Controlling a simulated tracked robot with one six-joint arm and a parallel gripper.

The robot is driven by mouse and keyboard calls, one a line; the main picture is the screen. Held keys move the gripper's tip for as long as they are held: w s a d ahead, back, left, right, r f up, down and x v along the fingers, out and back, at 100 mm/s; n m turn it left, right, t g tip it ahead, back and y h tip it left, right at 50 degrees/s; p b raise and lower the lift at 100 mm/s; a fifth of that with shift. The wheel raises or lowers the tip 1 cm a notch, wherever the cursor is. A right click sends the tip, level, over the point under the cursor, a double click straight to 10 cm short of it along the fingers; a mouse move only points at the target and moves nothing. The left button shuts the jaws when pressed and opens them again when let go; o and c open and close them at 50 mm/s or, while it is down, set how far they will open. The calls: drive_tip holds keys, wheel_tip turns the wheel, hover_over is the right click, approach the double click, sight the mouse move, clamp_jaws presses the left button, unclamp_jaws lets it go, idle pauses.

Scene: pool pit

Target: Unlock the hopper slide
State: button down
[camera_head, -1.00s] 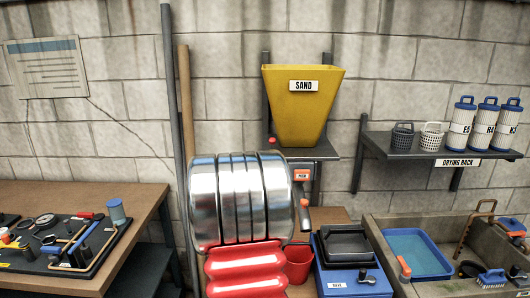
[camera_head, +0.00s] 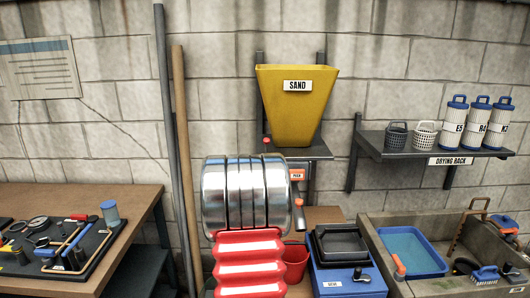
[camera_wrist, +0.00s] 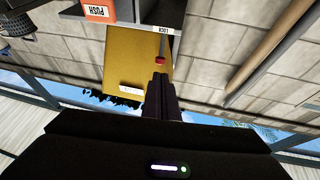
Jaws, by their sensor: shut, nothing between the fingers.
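The yellow hopper (camera_head: 296,108) labelled SAND stands on a wall shelf in the head view. A small red knob (camera_head: 266,140) shows at its lower left. In the wrist view, which looks upside down, the hopper (camera_wrist: 132,68) fills the upper middle, and the red knob (camera_wrist: 160,62) sits near a LOCK label (camera_wrist: 163,30). My gripper (camera_wrist: 161,78) is shut and empty, its tips just below the knob in that picture. I cannot tell whether they touch it. In the head view my arm hides the gripper.
An orange PUSH plate (camera_head: 297,175) is under the hopper shelf; it also shows in the wrist view (camera_wrist: 97,12). Two poles (camera_head: 184,150) lean on the wall to the left. The drying rack (camera_head: 440,150) is right. A red bucket (camera_head: 294,262) stands below.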

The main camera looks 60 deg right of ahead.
sight(265, 143)
drive_tip(key=x, duration=1)
drive_tip(key=shift+w+d+r, duration=0.15)
drive_tip(key=shift+w+d, duration=0.05)
drive_tip(key=shift+d, duration=0.1)
drive_tip(key=shift+w+r, duration=0.1)
drive_tip(key=shift+w, duration=0.15)
